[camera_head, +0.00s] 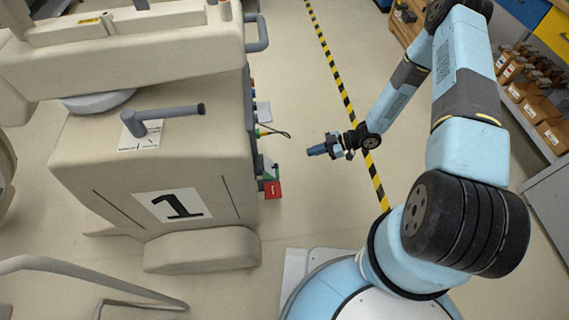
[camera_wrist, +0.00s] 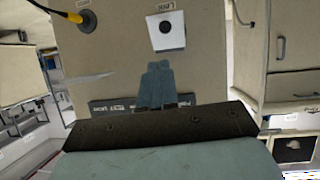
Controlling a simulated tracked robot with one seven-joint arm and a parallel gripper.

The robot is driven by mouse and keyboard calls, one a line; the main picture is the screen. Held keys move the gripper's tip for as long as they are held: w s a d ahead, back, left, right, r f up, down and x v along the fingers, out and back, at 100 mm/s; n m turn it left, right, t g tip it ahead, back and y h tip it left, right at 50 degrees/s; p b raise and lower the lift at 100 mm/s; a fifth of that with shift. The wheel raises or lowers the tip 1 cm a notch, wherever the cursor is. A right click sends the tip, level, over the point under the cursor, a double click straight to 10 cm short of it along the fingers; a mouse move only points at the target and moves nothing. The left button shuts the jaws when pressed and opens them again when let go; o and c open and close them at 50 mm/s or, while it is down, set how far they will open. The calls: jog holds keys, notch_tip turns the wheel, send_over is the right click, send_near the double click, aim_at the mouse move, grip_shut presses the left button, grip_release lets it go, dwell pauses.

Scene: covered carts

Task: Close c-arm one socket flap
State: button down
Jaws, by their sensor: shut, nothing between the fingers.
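The beige c-arm cart marked 1 (camera_head: 95,165) stands at the left in the head view. I cannot tell which fitting is the socket flap. My gripper (camera_head: 312,151) is shut and empty, pointing left at that side with a gap between. In the wrist view its blue-grey fingers (camera_wrist: 158,68) are together before a beige panel (camera_wrist: 118,62). The panel has a white plate with a dark round spot (camera_wrist: 166,30) and a dark lettered strip (camera_wrist: 115,106), partly hidden by the fingers.
A yellow plug with a black cable (camera_wrist: 76,17) is at the panel's upper left. Yellow-black floor tape (camera_head: 345,98) runs behind my gripper. Shelves with brown boxes (camera_head: 535,105) stand at the right. A grey handle (camera_head: 160,115) sits on the cart. Floor between cart and tape is clear.

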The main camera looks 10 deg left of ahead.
send_near(272, 165)
jog(key=shift+h, duration=0.4)
jog(key=a, duration=0.1)
jog(key=s+a+f, duration=0.1)
jog(key=s+a, duration=0.1)
jog(key=shift+a+f, duration=0.2)
jog(key=shift+a, duration=0.15)
jog(key=shift+a+f, duration=0.1)
jog(key=shift+a, duration=0.05)
